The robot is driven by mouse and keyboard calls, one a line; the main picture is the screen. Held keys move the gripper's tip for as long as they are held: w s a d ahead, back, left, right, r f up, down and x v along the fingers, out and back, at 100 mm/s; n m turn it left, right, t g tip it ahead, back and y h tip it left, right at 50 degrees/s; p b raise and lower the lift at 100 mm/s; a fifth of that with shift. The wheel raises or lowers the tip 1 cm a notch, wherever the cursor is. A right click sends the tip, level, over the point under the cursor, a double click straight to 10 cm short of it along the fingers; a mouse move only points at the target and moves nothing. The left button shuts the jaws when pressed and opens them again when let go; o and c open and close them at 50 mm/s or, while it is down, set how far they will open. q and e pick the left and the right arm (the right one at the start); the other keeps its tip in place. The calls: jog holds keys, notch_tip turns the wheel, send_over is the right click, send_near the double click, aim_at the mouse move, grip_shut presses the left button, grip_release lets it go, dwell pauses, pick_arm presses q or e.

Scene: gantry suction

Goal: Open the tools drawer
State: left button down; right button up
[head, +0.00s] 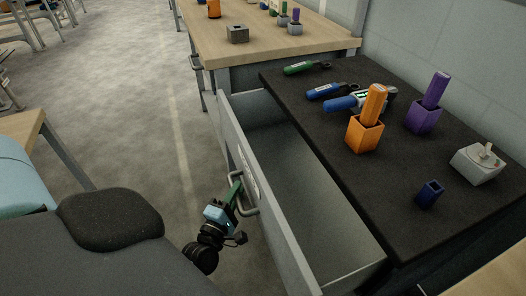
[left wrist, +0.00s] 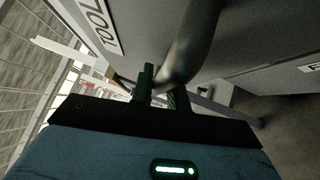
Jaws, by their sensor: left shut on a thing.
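The tools drawer (head: 279,232) is pulled out from under the black-topped bench, and its grey interior shows no objects in the visible part. Its front carries a bar handle (head: 248,209), which also shows large in the left wrist view (left wrist: 192,45). A label reading "TOOL" (left wrist: 97,23) is on the drawer front beside the handle. My left gripper (head: 236,190) is at the handle, with its green fingers shut on the bar; the fingers also show in the left wrist view (left wrist: 163,92). My right gripper is not in view.
On the black bench top (head: 330,135) stand an orange holder (head: 364,135), a purple holder (head: 422,117), a small blue cup (head: 429,193) and a grey box (head: 478,163). A wooden bench (head: 270,48) stands behind. The floor (head: 130,120) left of the drawer is clear.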

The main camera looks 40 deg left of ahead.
pick_arm(q)
jog(key=s+a, duration=0.5)
jog(key=s, duration=0.3)
jog(key=shift+s, duration=0.25)
jog(key=c, duration=1.4)
grip_release()
jog(key=shift+o, duration=0.2)
jog(key=v, duration=0.8)
